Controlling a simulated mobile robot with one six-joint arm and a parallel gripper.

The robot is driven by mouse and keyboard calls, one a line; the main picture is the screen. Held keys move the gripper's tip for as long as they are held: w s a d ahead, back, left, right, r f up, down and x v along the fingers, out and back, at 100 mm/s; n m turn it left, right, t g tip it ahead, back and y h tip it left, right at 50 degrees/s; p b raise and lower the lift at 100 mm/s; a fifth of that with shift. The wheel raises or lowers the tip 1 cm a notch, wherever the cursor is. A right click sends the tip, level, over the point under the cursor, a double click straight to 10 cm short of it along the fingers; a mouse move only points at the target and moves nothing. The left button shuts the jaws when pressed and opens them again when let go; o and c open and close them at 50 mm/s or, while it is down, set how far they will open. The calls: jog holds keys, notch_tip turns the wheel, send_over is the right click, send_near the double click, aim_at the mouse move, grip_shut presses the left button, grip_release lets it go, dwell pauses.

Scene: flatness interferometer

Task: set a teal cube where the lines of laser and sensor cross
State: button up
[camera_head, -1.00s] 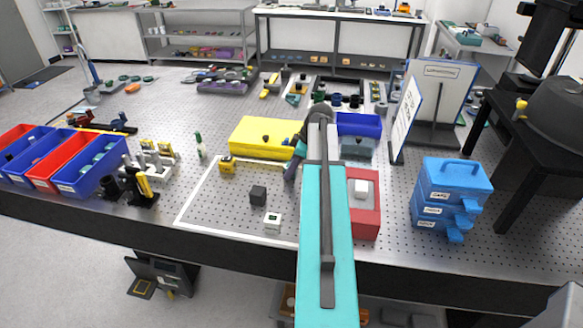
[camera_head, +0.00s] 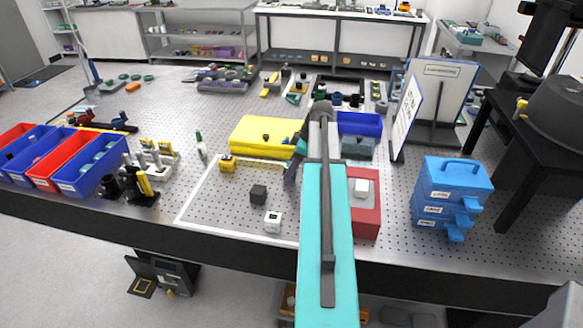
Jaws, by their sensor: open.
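My teal arm reaches over the breadboard table, and its dark end, my gripper (camera_head: 290,174), points down just right of the yellow block. The jaws are small and partly behind my arm; I see nothing held between them. A dark cube (camera_head: 258,194) and a white cube with a dark face (camera_head: 272,221) stand inside the white outline, left of my arm. A small yellow device (camera_head: 228,164) stands at the outline's back left corner. I cannot pick out a teal cube for certain, nor tell which devices are the laser and the sensor.
A yellow block (camera_head: 263,135) lies behind the outline. A red tray (camera_head: 367,222) is right of my arm, with a blue bin (camera_head: 359,124) behind. Blue drawers (camera_head: 450,190) and an upright board (camera_head: 440,88) stand right. Red and blue bins (camera_head: 92,178) stand left.

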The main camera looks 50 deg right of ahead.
jog(key=b+v, duration=0.2)
jog(key=v, duration=0.9)
jog(key=shift+r+b, duration=0.3)
jog(key=shift+b, duration=0.1)
jog(key=shift+s+d, duration=0.1)
jog(key=shift+s, duration=0.05)
dwell(0.4)
